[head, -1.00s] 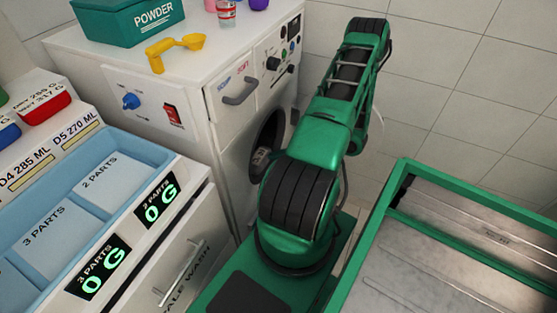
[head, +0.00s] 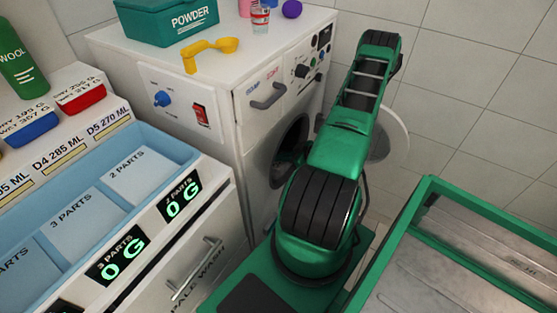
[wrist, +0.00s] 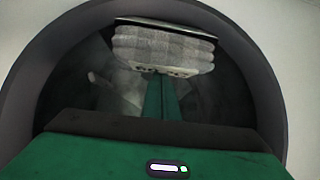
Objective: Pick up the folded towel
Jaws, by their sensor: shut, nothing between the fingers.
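A folded towel (wrist: 163,48), pale grey in stacked layers, shows inside the dark drum in the wrist view. My gripper (wrist: 161,78) is inside the round drum opening, its green fingers together and empty. The fingertips overlap the towel's lower edge in the picture; I cannot tell whether they touch it. In the head view the towel cannot be made out, and my arm hides my gripper.
The white washing machine (head: 215,95) has its round opening (head: 290,150) facing my arm, with its door (head: 390,135) swung open behind the arm. A blue compartment tray (head: 165,145) stands at left. A green-framed metal surface (head: 425,195) is at right.

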